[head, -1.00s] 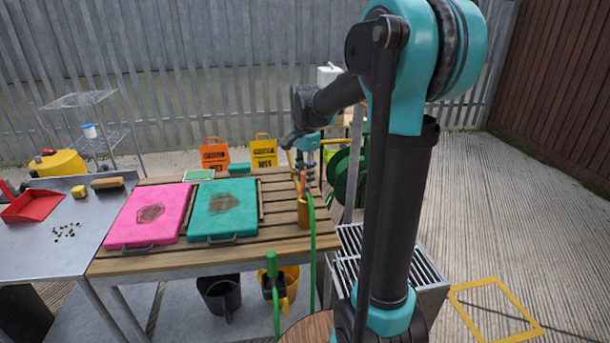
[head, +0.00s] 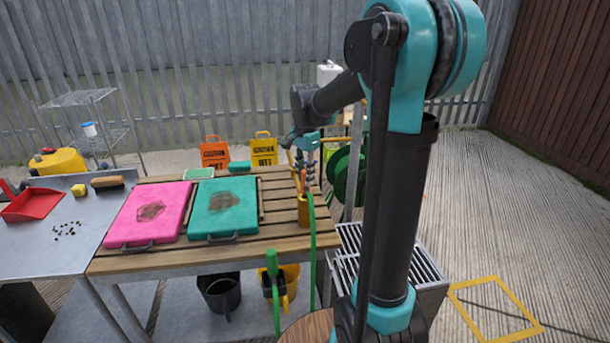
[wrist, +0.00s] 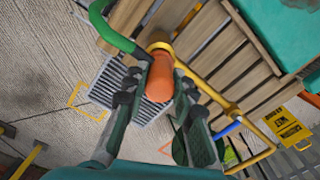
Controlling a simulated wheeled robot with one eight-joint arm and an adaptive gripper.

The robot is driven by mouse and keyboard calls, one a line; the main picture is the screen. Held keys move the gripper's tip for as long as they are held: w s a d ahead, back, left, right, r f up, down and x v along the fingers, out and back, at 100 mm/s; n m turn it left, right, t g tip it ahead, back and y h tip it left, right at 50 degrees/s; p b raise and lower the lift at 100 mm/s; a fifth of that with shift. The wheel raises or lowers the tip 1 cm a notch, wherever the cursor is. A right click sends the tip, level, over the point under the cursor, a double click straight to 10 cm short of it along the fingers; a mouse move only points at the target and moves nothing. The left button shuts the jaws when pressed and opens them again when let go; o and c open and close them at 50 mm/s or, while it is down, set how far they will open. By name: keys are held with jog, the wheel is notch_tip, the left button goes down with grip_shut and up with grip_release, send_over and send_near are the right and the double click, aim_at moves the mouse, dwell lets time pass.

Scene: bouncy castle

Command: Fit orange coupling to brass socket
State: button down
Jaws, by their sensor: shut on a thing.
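The orange coupling (wrist: 160,78) is between the two fingers of my gripper (wrist: 161,82), which is shut on it. In the head view my gripper (head: 309,180) points down over the table's right end, with the orange coupling (head: 303,180) small and partly hidden at its fingers. A brass-coloured cup-like holder (head: 303,211) stands just below. In the wrist view a brass-coloured rim (wrist: 159,46) shows right beyond the coupling; whether they touch is unclear. A brass-coloured pipe (wrist: 205,88) runs beside my right finger. I cannot tell which brass part is the socket.
A green hose (head: 312,240) hangs by the slatted table's (head: 265,240) right end. Pink (head: 146,215) and teal (head: 222,208) boards lie to the left. A blue handle (wrist: 228,130) is near the pipe. A metal grate (head: 345,255) lies right of the table.

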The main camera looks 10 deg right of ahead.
jog(key=shift+f, duration=1.15)
dwell(0.5)
jog(key=c, duration=1.2)
grip_release()
jog(key=shift+o, duration=0.2)
notch_tip(320, 180, up, 12)
jog(key=shift+f, duration=0.15)
jog(key=s+d+f+n+t, duration=0.2)
jog(key=s+f+n, duration=0.4)
jog(key=s+f, duration=0.5)
jog(key=s+d+f+n+t, duration=0.2)
jog(key=s+f+n, duration=0.4)
jog(key=s+f, duration=0.5)
jog(key=shift+f+n, duration=0.3)
